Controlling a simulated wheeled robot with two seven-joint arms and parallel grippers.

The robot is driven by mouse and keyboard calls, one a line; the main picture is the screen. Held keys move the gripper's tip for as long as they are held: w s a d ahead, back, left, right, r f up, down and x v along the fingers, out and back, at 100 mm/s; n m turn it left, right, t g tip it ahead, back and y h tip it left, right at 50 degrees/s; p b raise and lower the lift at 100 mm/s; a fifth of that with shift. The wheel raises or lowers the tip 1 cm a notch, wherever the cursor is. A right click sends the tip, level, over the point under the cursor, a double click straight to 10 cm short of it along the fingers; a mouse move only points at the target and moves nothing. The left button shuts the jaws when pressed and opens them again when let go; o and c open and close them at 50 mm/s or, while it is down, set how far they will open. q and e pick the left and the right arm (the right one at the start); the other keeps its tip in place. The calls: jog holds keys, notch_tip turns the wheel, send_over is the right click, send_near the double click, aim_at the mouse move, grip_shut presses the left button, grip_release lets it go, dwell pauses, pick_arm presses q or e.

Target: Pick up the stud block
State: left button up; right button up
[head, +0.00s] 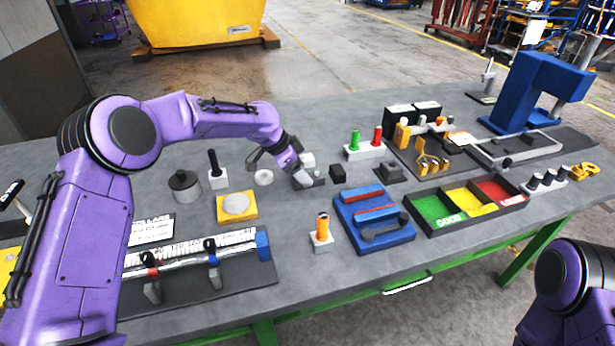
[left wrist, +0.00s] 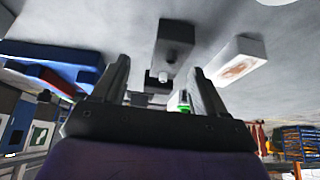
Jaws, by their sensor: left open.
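The likely stud block is a small grey block (head: 319,179) just at my left fingertips in the head view. In the left wrist view a dark grey block (left wrist: 176,36) lies just past the fingertips, roughly in line with the gap, with a small pale stud by its end. My left gripper (head: 306,180) is open, low over the table; its two fingers (left wrist: 158,72) stand apart in the left wrist view with nothing clasped. The gripper partly hides the block in the head view. My right gripper is out of view.
A black cube (head: 338,172) stands right of the gripper and a white block (head: 308,159) behind it. A green and red peg stand (head: 364,151), a blue fixture (head: 345,222) and an orange peg block (head: 321,238) are nearby. Bare table lies in front of the gripper.

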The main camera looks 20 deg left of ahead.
pick_arm(q)
jog(key=w+f, duration=0.1)
jog(key=w+d+f, duration=0.1)
jog(key=f, duration=0.1)
jog(key=shift+w+f, duration=0.2)
jog(key=shift+w, duration=0.1)
jog(key=shift+s+r, duration=0.2)
jog(key=shift+s, duration=0.05)
jog(key=shift+s+r, duration=0.15)
jog(key=shift+s, duration=0.1)
jog(key=c, duration=0.3)
jog(key=shift+w, duration=0.1)
grip_shut()
